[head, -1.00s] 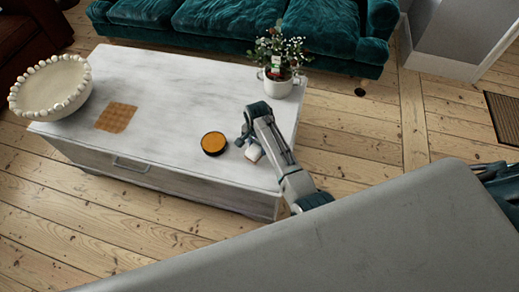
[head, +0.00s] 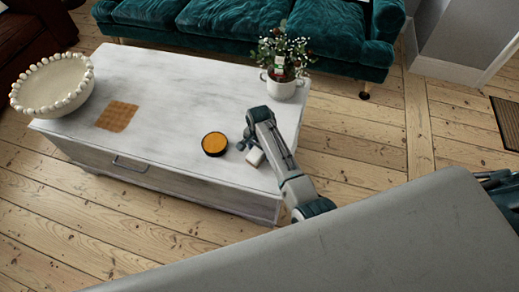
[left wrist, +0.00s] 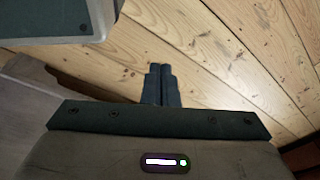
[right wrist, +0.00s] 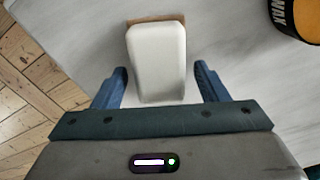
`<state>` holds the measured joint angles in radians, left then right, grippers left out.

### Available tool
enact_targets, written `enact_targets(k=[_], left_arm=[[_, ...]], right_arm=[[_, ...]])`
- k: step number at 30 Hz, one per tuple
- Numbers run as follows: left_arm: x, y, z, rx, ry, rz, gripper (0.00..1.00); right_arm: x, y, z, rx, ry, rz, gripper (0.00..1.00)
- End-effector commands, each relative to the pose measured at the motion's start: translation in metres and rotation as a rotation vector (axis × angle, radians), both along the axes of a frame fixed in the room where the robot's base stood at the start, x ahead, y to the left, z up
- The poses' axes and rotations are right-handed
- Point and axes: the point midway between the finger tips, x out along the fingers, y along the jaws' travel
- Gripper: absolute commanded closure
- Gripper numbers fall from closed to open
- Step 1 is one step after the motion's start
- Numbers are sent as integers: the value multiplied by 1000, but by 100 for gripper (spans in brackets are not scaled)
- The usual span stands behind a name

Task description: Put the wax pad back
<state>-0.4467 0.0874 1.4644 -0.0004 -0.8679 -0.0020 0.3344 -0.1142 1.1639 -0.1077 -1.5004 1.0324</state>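A white rounded block, which looks like the wax pad (head: 255,157), lies on the pale coffee table (head: 180,85) near its right front corner. In the right wrist view the pad (right wrist: 157,62) shows a tan strip along its far edge. My right gripper (head: 249,149) is open, with one finger on each side of the pad's near end; gaps show between fingers and pad (right wrist: 160,88). A round tin with an orange lid (head: 214,143) stands just left of the pad. My left gripper (left wrist: 160,85) has its fingers together, empty, above the floorboards.
A tan square patch (head: 117,116) lies on the table's left part, beside a beaded cream bowl (head: 52,85). A potted plant (head: 281,80) stands at the back right corner. A teal sofa (head: 235,25) is behind. The table's middle is clear.

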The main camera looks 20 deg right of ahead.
Motion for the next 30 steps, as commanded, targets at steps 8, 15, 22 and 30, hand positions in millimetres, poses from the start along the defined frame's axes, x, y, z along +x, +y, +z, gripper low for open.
enact_targets(k=[8,15,22,30], left_arm=[[0,0,0,0,0,0,100],[-7,2,-12,0,6,2,100],[-15,3,-23,0,7,4,100],[-20,4,-29,0,9,4,100]], right_arm=[[0,0,2,0,0,0,33],[1,0,40,0,-4,0,33],[1,0,89,-1,-3,-1,33],[1,0,120,0,0,0,33]])
